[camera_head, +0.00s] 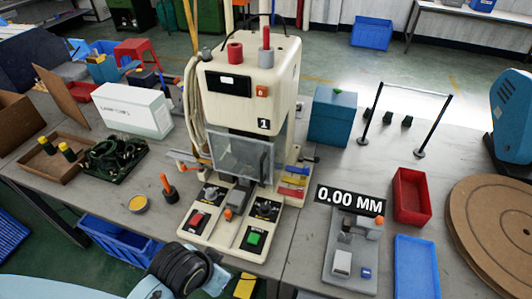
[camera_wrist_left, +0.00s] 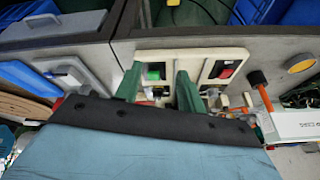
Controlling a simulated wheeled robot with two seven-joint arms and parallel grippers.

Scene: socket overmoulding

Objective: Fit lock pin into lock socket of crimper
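The cream crimper (camera_head: 250,105) stands upright at the middle of the table. On its top are a red hollow cylinder (camera_head: 235,54) and a red pin (camera_head: 266,38) standing in a grey base. An orange-handled black piece (camera_head: 166,184) stands on the table left of the crimper. I cannot tell which piece is the lock pin or where the lock socket is. My left wrist (camera_head: 180,268) is at the front edge, below the crimper. In the left wrist view my left gripper (camera_wrist_left: 158,80) has its green fingers apart, with no held object visible. My right gripper is not in view.
A grey fixture (camera_head: 350,250) labelled 0.00 MM, a red bin (camera_head: 411,196) and a blue tray (camera_head: 416,268) lie to the right. A white box (camera_head: 132,110) and a wooden tray (camera_head: 55,160) lie to the left. Bare table shows around the crimper.

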